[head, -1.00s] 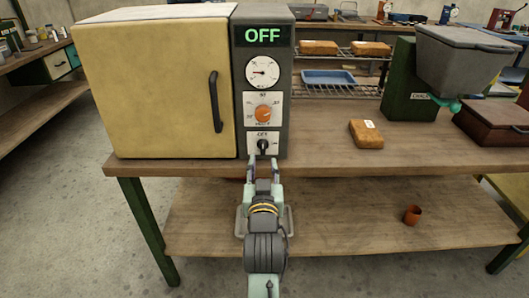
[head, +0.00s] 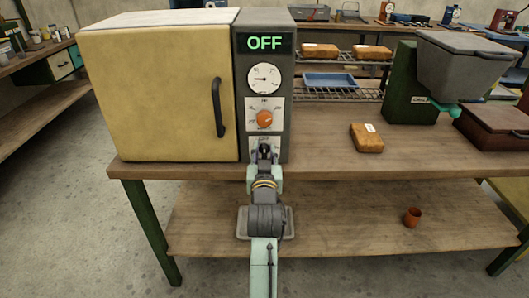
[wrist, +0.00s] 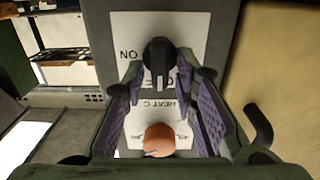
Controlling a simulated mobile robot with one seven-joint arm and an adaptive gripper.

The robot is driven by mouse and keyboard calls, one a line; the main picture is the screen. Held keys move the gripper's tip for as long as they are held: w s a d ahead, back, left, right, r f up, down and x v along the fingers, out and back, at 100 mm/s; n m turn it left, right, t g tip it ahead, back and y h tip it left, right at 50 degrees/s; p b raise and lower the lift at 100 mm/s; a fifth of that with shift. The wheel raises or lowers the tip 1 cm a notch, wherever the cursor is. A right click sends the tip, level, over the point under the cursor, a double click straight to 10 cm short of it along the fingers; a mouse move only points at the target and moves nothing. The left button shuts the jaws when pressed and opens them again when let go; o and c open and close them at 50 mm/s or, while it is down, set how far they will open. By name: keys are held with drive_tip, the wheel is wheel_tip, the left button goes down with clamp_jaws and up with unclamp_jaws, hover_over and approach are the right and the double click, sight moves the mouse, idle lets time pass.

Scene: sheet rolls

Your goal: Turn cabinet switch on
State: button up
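The yellow cabinet (head: 160,95) stands on the bench, and its green display (head: 265,43) reads OFF. Its black rotary switch (wrist: 158,60) is on a white plate low on the grey panel; in the wrist view the plate appears upside down, with "ON" to the knob's left. Contact with the knob cannot be made out.
An orange dial (head: 264,119) and a round gauge (head: 264,78) sit above the switch. The door handle (head: 218,108) sticks out to the left. A brown package (head: 366,138) lies on the bench to the right.

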clamp_jaws()
drive_tip(key=shift+m, duration=0.3)
drive_tip(key=m, duration=0.3)
drive_tip(key=shift+d+m+b, duration=0.2)
drive_tip(key=shift+m+b, duration=0.1)
drive_tip(key=shift+m, duration=0.1)
drive_tip(key=m, duration=0.4)
drive_tip(key=m+b, duration=0.1)
drive_tip(key=m, duration=0.3)
drive_tip(key=f+m+b, duration=0.1)
drive_tip(key=m, duration=0.4)
drive_tip(key=shift+d, duration=0.35)
drive_tip(key=shift+m, duration=0.3)
drive_tip(key=shift+o, duration=1.2)
unclamp_jaws()
